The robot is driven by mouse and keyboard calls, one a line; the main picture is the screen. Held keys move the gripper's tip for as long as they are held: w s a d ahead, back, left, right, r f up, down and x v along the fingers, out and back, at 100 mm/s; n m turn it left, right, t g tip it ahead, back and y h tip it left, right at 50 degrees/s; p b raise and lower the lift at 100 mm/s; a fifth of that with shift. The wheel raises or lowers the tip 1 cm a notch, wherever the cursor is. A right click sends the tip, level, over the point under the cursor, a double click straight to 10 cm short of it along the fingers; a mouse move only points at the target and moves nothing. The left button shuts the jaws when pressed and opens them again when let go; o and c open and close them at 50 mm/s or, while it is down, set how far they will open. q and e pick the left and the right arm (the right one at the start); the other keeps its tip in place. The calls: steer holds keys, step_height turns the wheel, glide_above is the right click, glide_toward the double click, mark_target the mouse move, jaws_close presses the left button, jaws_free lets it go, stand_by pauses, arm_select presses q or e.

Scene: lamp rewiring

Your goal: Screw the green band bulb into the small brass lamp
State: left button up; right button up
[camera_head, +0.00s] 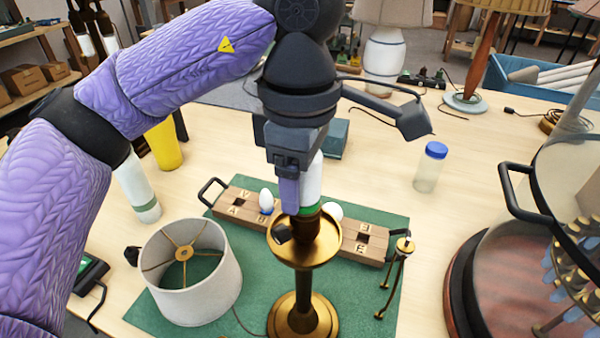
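The small brass lamp (303,310) stands upright on the green mat, with a round brass dish (325,250) below its socket. The green band bulb (311,182), white with a green ring near its lower end, is upright at the top of the socket. I cannot tell how deep its base sits. My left gripper (297,192) points down from above and is shut on the bulb. One finger shows in front of the bulb's left side; the other is hidden. My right gripper is not in view.
A wooden rack (345,236) with lettered slots holds white bulbs behind the lamp. A white lampshade (201,298) stands left on the green mat (255,290). A blue-capped jar (428,170) stands at the back right. A glass dome with a black handle (513,208) fills the right.

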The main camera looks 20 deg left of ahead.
arm_select(q)
jaws_close()
steer(key=m, duration=0.6)
steer(key=shift+w, duration=0.2)
steer(key=shift+d+m, duration=0.1)
steer(key=shift+m, duration=0.7)
